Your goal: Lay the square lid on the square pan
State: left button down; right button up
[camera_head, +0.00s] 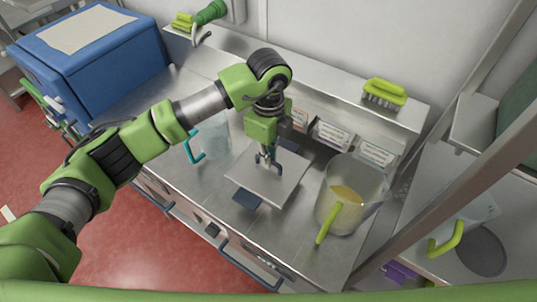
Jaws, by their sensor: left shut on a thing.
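The square lid (282,178) is a flat, light grey metal plate on the steel counter's middle part. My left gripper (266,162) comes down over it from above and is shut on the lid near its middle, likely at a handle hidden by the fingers. A dark blue piece (247,199) sticks out under the lid's front left edge, and another dark piece shows behind it. The square pan itself is hidden under the lid, so I cannot tell whether the lid rests on it or hovers just above. My right gripper is not in view.
A clear jug with yellow contents (345,195) and a lime handle stands right of the lid. A clear jug with a teal handle (196,148) stands left. Label cards (331,134) line the back. A lime brush (384,93) lies on the ledge. A blue box (95,65) stands far left.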

pick_arm(q)
jog(key=c, duration=2.1)
grip_release()
jog(key=o, duration=0.5)
jog(key=shift+r+p, duration=0.4)
jog(key=shift+r, duration=0.05)
jog(key=shift+r+p, duration=1.65)
jog(key=shift+r, duration=1.4)
